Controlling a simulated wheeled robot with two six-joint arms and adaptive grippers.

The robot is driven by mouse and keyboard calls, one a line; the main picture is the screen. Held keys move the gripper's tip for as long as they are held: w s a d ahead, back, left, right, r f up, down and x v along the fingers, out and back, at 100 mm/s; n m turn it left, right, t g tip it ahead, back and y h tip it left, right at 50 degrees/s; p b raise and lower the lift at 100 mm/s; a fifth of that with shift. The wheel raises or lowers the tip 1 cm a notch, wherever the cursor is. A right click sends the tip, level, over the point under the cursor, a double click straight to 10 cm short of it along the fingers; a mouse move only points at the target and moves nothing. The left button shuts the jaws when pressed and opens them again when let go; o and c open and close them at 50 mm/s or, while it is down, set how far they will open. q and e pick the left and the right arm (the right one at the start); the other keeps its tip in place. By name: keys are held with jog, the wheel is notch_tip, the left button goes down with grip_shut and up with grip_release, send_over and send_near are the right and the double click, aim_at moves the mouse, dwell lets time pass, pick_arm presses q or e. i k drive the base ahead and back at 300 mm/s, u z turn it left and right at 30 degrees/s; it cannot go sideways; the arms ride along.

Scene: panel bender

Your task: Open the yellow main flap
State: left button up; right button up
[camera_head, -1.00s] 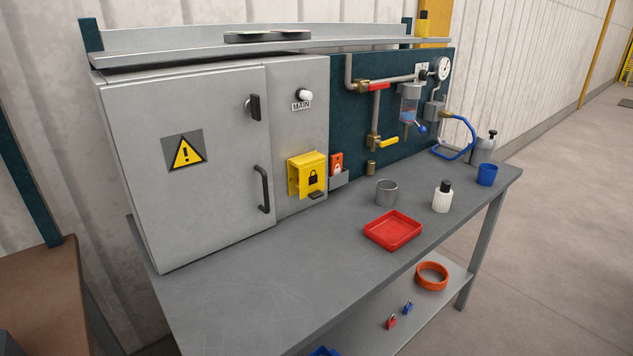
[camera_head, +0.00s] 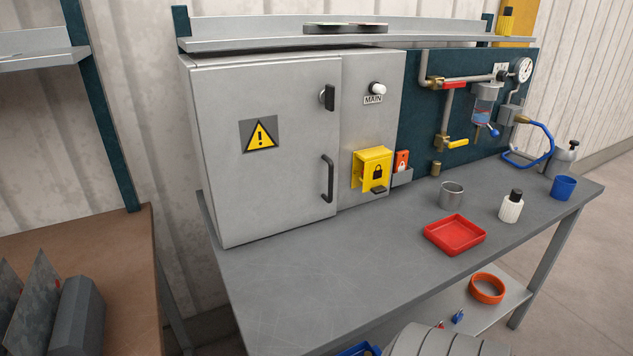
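The yellow main flap (camera_head: 374,170) is on the grey cabinet's right-hand panel, below the white knob (camera_head: 377,88) and the MAIN label (camera_head: 373,99). Its front face with the black padlock symbol faces outward and hangs down. A small dark tab (camera_head: 379,190) sits at its lower edge. What lies behind the flap is hidden. Neither of my grippers is in view, and nothing touches the flap.
The cabinet door (camera_head: 265,150) with its black handle (camera_head: 327,178) is shut. An orange lock tag (camera_head: 401,160) sits in a grey holder right of the flap. A red tray (camera_head: 455,235), metal cup (camera_head: 451,195) and white bottle (camera_head: 511,206) stand on the bench. The bench's front left is clear.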

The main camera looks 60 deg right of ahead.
aim_at(375, 178)
jog(key=u, duration=0.1)
jog(key=k, duration=0.8)
jog(key=z, duration=1.05)
jog(key=i, duration=0.3)
